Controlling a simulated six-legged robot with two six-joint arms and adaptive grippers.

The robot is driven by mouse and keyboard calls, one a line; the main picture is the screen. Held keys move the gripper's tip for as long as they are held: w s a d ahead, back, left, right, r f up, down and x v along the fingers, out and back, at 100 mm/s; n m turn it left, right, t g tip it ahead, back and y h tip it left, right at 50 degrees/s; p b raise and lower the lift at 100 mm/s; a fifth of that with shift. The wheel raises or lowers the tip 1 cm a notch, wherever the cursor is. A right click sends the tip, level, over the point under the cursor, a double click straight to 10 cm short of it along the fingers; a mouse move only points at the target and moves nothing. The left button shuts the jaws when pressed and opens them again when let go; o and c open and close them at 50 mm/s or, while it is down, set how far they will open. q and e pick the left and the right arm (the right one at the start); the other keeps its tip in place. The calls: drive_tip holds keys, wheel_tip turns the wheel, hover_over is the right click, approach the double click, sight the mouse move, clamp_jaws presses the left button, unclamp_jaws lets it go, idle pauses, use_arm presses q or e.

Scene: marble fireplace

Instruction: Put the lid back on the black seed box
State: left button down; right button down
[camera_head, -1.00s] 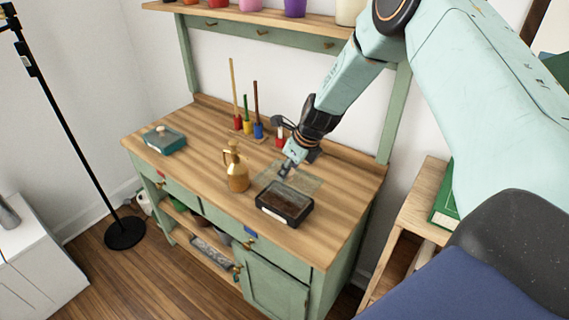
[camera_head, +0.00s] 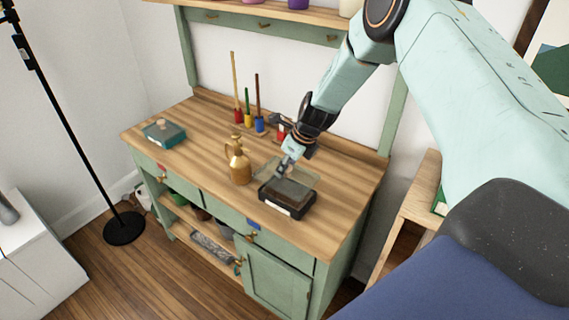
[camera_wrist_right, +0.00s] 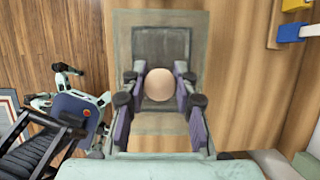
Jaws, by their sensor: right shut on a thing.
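The black seed box (camera_head: 287,207) stands on the wooden bench top, near its front edge, with a white label on its front. My right gripper (camera_head: 286,168) is shut on the round pale knob (camera_wrist_right: 159,85) of a clear, flat lid (camera_head: 303,174). In the right wrist view the lid (camera_wrist_right: 121,60) is a see-through rectangle around and below the fingers. The box (camera_wrist_right: 161,44) shows dark through its far part. The lid appears above the box and offset toward the back; the exact gap is hard to tell. My left gripper is not in view.
A brass watering can (camera_head: 239,165) stands just left of the box. A teal box (camera_head: 164,134) with a pale knob sits at the bench's left end. Tools in coloured holders (camera_head: 249,120) stand at the back. The bench's right end is clear.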

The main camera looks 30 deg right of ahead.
sight(286, 177)
drive_tip(key=shift+d+f+b, duration=0.15)
drive_tip(key=shift+f+b, duration=0.1)
drive_tip(key=shift+f, duration=0.3)
drive_tip(key=shift+d+f+b, duration=0.15)
drive_tip(key=shift+f+b, duration=0.05)
drive_tip(key=shift+f, duration=0.7)
drive_tip(key=shift+a+f+b, duration=0.25)
drive_tip(key=shift+f+b, duration=0.55)
drive_tip(key=shift+b, duration=0.1)
drive_tip(key=shift+d+f, duration=0.1)
drive_tip(key=shift+d, duration=0.1)
drive_tip(key=shift+a, duration=0.2)
drive_tip(key=shift+d, duration=0.15)
drive_tip(key=shift+p, duration=0.4)
